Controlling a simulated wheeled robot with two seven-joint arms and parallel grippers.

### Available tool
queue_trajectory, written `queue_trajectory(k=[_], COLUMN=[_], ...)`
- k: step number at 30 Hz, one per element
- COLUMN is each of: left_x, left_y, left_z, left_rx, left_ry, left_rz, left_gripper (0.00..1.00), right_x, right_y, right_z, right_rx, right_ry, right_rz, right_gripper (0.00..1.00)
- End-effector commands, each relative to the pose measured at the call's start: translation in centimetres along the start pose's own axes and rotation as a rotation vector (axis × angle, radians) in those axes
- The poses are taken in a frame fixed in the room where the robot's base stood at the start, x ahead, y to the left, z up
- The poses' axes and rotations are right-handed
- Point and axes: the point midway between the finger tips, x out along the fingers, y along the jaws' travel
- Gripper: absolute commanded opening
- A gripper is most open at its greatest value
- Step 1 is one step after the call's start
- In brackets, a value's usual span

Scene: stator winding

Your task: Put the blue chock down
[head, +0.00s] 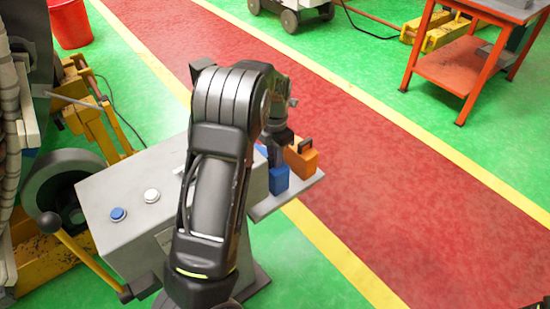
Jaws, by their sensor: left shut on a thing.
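The blue chock (279,181) is at the grey side shelf (291,196) of the control box. My left gripper (279,162) points down from above and is shut on the upper part of the chock. The chock looks upright, and its lower end is at or just above the shelf; I cannot tell whether it touches. An orange chock (303,160) with a dark handle stands just behind it to the right. My left arm covers part of the box and shelf. My right gripper is not in view.
The control box (105,205) has a blue button (118,214) and a white button (151,195). A lever with a black knob (48,222) stands at its left. A red table (455,70) is at the back right. The red walkway (400,190) is clear.

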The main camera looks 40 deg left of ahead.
Motion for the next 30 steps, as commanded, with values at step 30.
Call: queue_trajectory(k=[30], left_x=[0.76], left_y=[0.01], left_z=[0.04], left_rx=[0.0], left_ry=[-0.002], left_rz=[0.0], left_gripper=[0.38], right_x=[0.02], right_y=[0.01], right_z=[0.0], right_rx=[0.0], right_ry=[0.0], right_rz=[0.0], right_gripper=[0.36])
